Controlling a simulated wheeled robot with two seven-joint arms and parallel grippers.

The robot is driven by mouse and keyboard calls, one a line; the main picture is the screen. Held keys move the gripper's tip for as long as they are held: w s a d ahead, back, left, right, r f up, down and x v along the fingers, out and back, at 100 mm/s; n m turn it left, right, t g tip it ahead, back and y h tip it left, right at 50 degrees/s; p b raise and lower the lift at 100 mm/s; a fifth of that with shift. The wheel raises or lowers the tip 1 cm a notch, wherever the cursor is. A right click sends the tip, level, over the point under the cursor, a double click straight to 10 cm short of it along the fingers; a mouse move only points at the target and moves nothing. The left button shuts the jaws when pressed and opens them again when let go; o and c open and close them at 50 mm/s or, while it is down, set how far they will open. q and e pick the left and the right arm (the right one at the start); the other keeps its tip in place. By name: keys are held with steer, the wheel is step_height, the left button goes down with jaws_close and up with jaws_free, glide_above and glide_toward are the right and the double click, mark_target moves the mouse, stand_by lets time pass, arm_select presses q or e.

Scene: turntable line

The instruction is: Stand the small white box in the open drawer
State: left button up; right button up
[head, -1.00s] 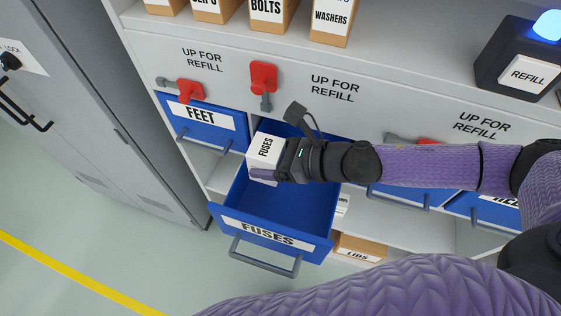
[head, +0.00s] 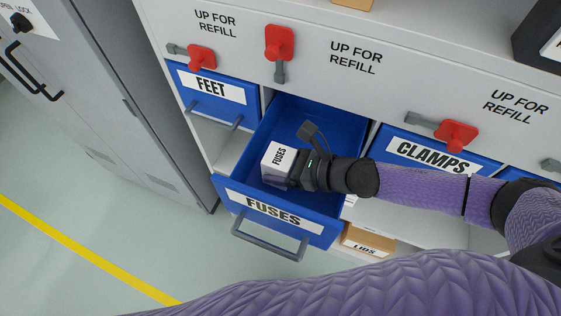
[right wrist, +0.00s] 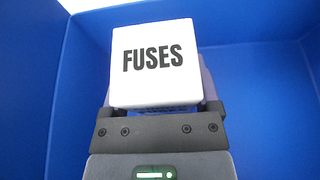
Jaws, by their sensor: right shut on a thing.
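The small white box (head: 278,160), labelled FUSES, is inside the open blue drawer (head: 318,232), also labelled FUSES, in the head view. My right gripper (head: 291,169) is shut on the box from its right side. In the right wrist view the box (right wrist: 154,62) sits upright between the fingers (right wrist: 158,118), with blue drawer walls (right wrist: 70,70) around it. The box's underside is hidden, so I cannot tell whether it touches the drawer floor. My left gripper is not in view.
A shut FEET drawer (head: 212,88) is to the left and a shut CLAMPS drawer (head: 432,153) to the right. Red levers (head: 279,42) sit on the panel above. A grey cabinet (head: 110,110) stands at the left. A LIDS box (head: 368,244) is below.

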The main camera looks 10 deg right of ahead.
steer(key=shift+f, duration=0.2)
steer(key=o, duration=1.2)
steer(key=shift+r, duration=0.15)
steer(key=shift+r+p, duration=0.6)
steer(key=b+v, duration=0.1)
steer(key=v, duration=1.1)
steer(key=shift+f, duration=0.15)
